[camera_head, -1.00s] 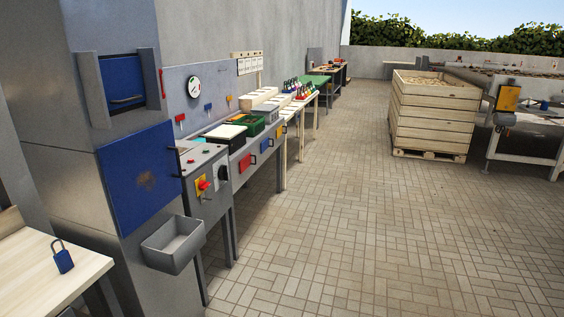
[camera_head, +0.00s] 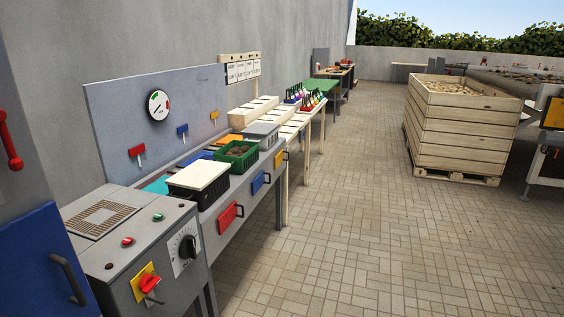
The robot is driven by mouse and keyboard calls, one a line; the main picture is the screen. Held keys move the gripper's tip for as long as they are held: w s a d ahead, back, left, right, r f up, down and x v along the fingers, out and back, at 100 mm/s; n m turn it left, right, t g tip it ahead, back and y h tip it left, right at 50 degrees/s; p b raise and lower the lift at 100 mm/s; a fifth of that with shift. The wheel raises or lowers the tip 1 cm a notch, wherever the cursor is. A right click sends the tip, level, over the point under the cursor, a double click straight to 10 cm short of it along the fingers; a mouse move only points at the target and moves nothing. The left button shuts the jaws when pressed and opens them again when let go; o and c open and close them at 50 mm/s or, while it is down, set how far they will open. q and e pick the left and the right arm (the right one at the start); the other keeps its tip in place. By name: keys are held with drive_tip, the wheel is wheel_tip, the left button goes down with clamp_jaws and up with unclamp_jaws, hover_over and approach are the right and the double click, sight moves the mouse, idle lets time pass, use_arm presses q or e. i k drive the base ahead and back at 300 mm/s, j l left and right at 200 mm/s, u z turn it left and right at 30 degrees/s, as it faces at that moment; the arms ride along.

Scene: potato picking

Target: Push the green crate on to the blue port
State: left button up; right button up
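The green crate (camera_head: 245,165) stands on the grey workbench along the left wall. It is open at the top and holds brown, potato-like lumps. It sits between a black crate with a white lid (camera_head: 200,175) and a grey crate (camera_head: 262,131). I cannot tell for certain which part is the blue port. A blue lever (camera_head: 182,130) is on the bench's back panel, and a blue front panel with a handle (camera_head: 260,184) is below the bench top. A light-blue patch (camera_head: 158,185) shows beside the black crate. Neither of my grippers is in view.
A control box (camera_head: 135,250) with a red switch and a dial stands at the near end of the bench. A blue door with a handle (camera_head: 40,265) is at the near left. A large wooden crate (camera_head: 460,135) stands right. The tiled floor (camera_head: 350,230) between is clear.

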sight(241, 155)
drive_tip(key=i+u, duration=0.25)
drive_tip(key=i, duration=0.25)
drive_tip(key=i+l+u, duration=0.25)
drive_tip(key=i, duration=0.2)
